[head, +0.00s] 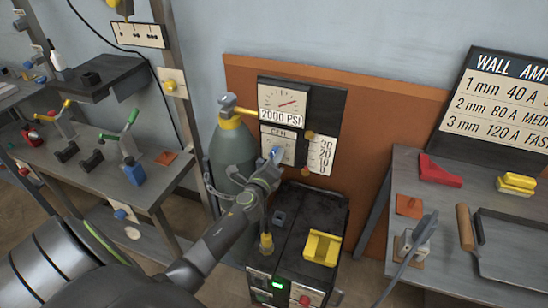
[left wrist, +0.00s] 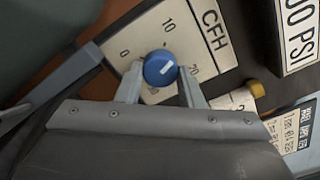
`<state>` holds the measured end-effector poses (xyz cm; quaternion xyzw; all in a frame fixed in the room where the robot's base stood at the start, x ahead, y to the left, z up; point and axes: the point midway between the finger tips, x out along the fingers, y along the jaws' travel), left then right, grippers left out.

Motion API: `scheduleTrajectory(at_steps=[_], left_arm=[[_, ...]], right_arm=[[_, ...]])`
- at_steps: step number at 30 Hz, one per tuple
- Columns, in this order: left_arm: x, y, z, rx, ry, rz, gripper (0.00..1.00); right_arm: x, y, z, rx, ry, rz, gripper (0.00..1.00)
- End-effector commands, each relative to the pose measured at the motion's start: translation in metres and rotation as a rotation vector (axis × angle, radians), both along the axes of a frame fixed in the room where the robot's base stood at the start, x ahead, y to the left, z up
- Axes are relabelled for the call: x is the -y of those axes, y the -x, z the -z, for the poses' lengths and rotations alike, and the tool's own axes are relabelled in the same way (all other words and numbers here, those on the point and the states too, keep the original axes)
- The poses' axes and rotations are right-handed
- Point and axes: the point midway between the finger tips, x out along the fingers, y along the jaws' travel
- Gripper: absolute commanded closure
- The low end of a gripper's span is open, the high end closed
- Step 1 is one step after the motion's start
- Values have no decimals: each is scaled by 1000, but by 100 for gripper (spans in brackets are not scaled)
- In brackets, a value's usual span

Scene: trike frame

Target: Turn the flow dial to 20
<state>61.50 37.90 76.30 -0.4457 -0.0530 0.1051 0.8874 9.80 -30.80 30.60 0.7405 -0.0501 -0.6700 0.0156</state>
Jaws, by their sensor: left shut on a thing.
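The plate shows 0, 10 and 20. My left gripper (left wrist: 161,76) is shut on the knob, one finger on each side. In the head view the left gripper (head: 272,168) reaches the CFH plate and largely covers it; a bit of blue knob (head: 276,153) shows. My right gripper is not in view.
A gauge marked 2000 PSI (head: 283,98) is above the dial. A grey-green gas cylinder (head: 228,150) stands close to my left arm. A black machine with a yellow block (head: 321,248) is below. A 30-20-0 scale (head: 325,154) is right of the dial.

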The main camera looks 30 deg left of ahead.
Motion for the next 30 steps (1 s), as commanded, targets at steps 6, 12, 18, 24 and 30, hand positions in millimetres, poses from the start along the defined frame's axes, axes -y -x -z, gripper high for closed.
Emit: scheduleTrajectory(at_steps=[6, 12, 18, 24, 30], left_arm=[[0, 1, 1, -52, -198, 1, 89], [0, 1, 2, -96, -382, 2, 89], [-1, 1, 2, -141, -568, 1, 89], [-1, 1, 3, -184, -746, 3, 89], [-2, 1, 3, -220, -897, 2, 89]], right_arm=[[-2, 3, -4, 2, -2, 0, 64], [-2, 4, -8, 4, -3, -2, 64], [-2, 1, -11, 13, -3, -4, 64], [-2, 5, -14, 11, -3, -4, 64], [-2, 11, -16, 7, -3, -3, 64]])
